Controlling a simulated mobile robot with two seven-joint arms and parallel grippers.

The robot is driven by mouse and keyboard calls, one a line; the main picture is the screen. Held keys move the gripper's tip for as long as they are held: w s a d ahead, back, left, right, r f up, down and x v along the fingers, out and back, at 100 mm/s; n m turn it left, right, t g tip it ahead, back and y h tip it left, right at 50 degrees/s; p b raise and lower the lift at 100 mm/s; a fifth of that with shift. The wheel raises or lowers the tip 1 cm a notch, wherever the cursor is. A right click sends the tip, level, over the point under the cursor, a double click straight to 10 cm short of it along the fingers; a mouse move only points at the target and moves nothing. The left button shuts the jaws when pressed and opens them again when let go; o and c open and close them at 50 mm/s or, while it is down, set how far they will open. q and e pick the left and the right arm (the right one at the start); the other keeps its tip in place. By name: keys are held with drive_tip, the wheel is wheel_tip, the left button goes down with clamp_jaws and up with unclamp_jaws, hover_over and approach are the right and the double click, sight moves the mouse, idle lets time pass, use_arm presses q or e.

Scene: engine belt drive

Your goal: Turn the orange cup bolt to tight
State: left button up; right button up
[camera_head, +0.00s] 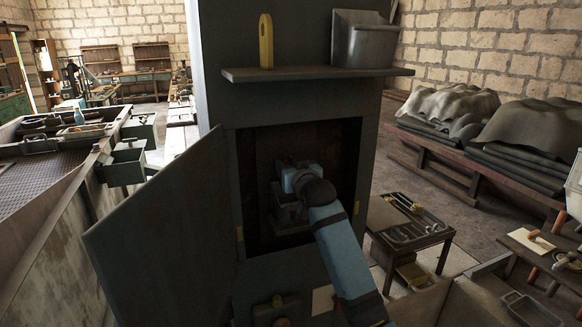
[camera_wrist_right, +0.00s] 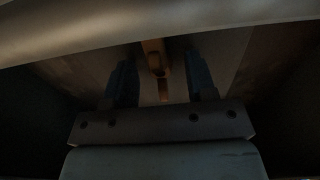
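In the right wrist view, a small orange-brown part (camera_wrist_right: 157,58), which looks like the orange cup bolt, sits ahead of my right gripper (camera_wrist_right: 161,75). The gripper's two dark fingers stand apart, one on each side of the part, with a visible gap on both sides. I cannot tell how deep the part reaches between the fingers. In the head view my blue right arm reaches into the dark opening of the tall cabinet (camera_head: 222,62). The arm hides the bolt there, and the fingers are not clear in the shadow. My left gripper is not in view.
The cabinet door (camera_head: 165,235) hangs open to the left. A shelf (camera_head: 320,73) above the opening holds a yellow object (camera_head: 266,42) and a grey metal bin (camera_head: 363,40). A low tool table (camera_head: 408,222) stands to the right. A pale surface crosses the top of the wrist view.

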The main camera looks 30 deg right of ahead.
drive_tip(key=b+v, duration=0.2)
drive_tip(key=v, duration=1.1)
drive_tip(key=shift+s, duration=0.4)
